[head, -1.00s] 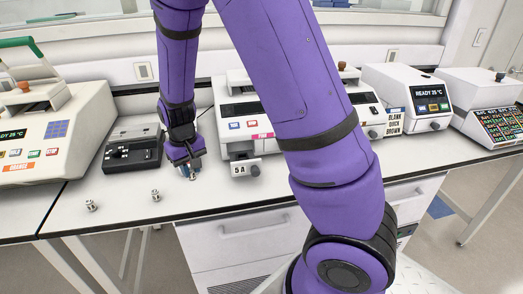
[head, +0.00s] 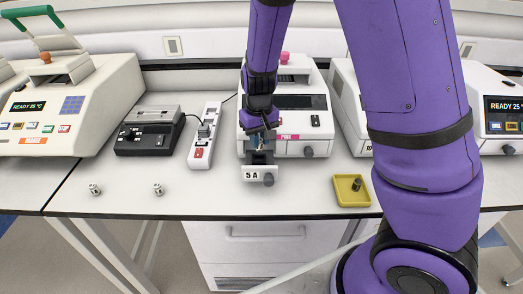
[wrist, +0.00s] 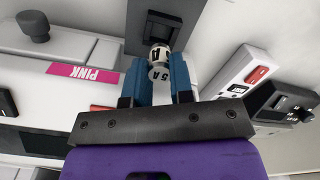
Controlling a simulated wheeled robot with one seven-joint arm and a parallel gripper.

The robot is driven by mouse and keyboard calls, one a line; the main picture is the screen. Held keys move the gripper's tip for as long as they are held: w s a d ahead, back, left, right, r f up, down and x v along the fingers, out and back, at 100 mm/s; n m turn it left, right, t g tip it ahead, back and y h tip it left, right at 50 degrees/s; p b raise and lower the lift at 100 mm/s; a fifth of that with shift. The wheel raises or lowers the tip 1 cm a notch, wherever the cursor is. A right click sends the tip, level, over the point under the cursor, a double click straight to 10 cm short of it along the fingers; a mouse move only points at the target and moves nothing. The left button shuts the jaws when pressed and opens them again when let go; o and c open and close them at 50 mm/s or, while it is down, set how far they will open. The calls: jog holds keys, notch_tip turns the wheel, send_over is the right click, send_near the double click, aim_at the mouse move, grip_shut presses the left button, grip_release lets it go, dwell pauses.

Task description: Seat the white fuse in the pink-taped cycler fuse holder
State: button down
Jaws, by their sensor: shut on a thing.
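The pink-taped cycler (head: 290,102) stands at the back centre, with its pink tape (head: 290,137) on the front; the tape also shows in the wrist view (wrist: 82,72). Its fuse holder (head: 262,172) juts out at the lower left front, marked 5 A. My gripper (head: 261,141) is right above the holder. In the wrist view its blue fingers (wrist: 160,80) are shut on the white fuse (wrist: 158,73), marked 5 A. The fuse's far end is in front of the dark holder part (wrist: 152,28); whether it touches cannot be told.
Two loose fuses (head: 94,189) (head: 158,189) stand on the bench at the left. A yellow tray (head: 345,198) with a dark piece lies at the right. A black device (head: 148,135) and a white strip with a red switch (head: 203,140) stand left of the cycler.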

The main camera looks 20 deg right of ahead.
jog(key=shift+a+f, duration=0.1)
jog(key=shift+f, duration=2.1)
jog(key=shift+f, duration=0.15)
jog(key=c, duration=1)
grip_release()
